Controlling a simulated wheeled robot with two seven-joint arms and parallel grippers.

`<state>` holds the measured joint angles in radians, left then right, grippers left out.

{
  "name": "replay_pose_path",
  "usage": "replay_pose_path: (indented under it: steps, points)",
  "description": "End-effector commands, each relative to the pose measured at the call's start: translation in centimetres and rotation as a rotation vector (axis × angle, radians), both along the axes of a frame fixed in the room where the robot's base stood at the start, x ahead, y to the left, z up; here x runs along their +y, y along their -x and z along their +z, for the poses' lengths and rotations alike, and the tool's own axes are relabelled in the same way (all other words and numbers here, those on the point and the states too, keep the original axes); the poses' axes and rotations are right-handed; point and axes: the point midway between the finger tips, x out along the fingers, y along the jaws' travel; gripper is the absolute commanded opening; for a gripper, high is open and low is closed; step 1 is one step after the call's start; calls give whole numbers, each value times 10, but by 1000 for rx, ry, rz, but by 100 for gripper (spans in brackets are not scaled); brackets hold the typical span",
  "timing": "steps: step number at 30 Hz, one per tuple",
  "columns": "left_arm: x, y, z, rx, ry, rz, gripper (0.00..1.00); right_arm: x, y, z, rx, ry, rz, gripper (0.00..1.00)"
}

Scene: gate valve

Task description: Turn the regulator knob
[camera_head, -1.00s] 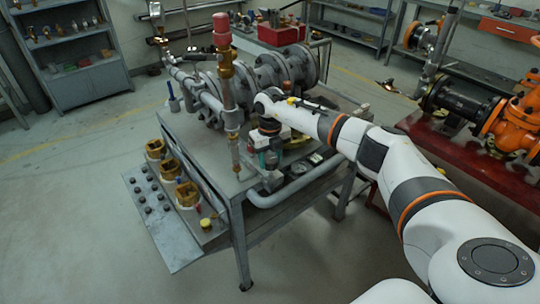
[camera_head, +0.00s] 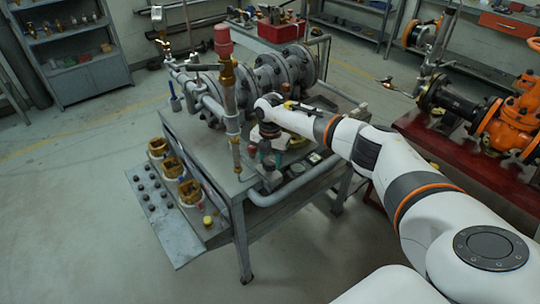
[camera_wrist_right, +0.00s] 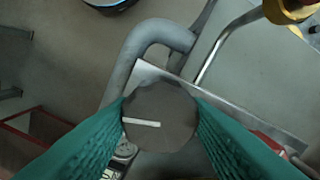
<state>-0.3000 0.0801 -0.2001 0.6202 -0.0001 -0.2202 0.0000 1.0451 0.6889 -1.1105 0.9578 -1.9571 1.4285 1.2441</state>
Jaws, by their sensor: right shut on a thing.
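The regulator knob (camera_wrist_right: 160,118) is a dark grey, many-sided disc with a white line across its left half, in the middle of the right wrist view. The line lies nearly level, tipping slightly down to the right. My right gripper (camera_wrist_right: 162,125) has its green ridged fingers on both sides of the knob, shut on it. In the head view my right gripper (camera_head: 270,160) points down at the front edge of the workbench (camera_head: 215,190), and the knob is too small and covered to make out. My left gripper is not in view.
A thick grey pipe (camera_head: 295,187) bends along the bench's front right edge. A tall pipe with a red top (camera_head: 223,40) stands just left of my gripper. Flanged valves (camera_head: 285,70) sit behind. An orange valve (camera_head: 510,118) stands right. The floor at left is clear.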

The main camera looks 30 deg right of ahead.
Motion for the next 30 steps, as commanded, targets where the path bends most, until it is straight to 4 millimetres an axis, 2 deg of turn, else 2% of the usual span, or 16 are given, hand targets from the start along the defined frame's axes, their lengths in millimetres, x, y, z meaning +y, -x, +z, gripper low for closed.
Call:
replay_pose_path:
  steps: [1, 18, 30]
  points:
    - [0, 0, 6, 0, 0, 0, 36, -1, -1, 5, -3, 2, -47, 20]
    - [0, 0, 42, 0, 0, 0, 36, -1, -1, 5, -4, 2, -579, 20]
    - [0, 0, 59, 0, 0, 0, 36, -1, -1, 4, -6, 2, -832, 20]
